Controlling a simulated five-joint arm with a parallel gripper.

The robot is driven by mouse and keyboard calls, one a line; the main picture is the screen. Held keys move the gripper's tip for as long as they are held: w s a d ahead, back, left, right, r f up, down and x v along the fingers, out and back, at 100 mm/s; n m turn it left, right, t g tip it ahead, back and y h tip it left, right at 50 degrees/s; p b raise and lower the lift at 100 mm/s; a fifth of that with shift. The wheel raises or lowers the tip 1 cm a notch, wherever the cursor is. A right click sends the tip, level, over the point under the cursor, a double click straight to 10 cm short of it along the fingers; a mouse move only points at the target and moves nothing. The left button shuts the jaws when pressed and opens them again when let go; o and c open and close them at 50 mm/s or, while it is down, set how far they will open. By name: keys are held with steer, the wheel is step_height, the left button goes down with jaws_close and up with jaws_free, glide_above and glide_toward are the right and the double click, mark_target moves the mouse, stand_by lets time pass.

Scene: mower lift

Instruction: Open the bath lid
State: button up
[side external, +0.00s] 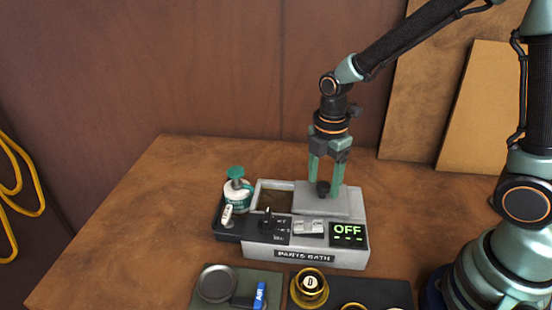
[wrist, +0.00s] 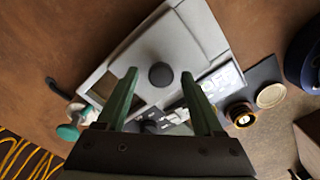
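The grey parts bath (side external: 307,256) stands on the brown bench in the side view. Its flat grey lid (side external: 300,203) lies over the right part of the top, and a dark brown opening (side external: 273,199) shows to its left. A black round knob (side external: 323,188) stands up from the lid; it also shows in the wrist view (wrist: 161,75). My gripper (side external: 325,187) points down over the lid, open. In the wrist view its green fingertips (wrist: 159,74) lie either side of the knob, with gaps visible on both sides.
A white bottle with a green top (side external: 237,192) stands in a dark holder at the bath's left. The front panel has a black dial (side external: 267,222) and a display reading OFF (side external: 347,231). Dark mats with a tin (side external: 216,283) and brass parts (side external: 310,288) lie in front. The bench left is clear.

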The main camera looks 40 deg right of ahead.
mark_target(326, 185)
step_height(326, 185, up, 12)
stand_by(0.6)
steer(key=shift+r, duration=0.1)
steer(key=s+d+r+m+t, duration=0.1)
steer(key=s+d+m+t, duration=0.1)
steer(key=m, duration=0.7)
steer(key=s+d+r+m+t, duration=0.2)
steer(key=s+m+t, duration=0.1)
steer(key=m, duration=0.6)
steer(key=shift+s+d+t, duration=0.3)
steer(key=shift+s+d, duration=0.05)
steer(key=shift+s, duration=0.4)
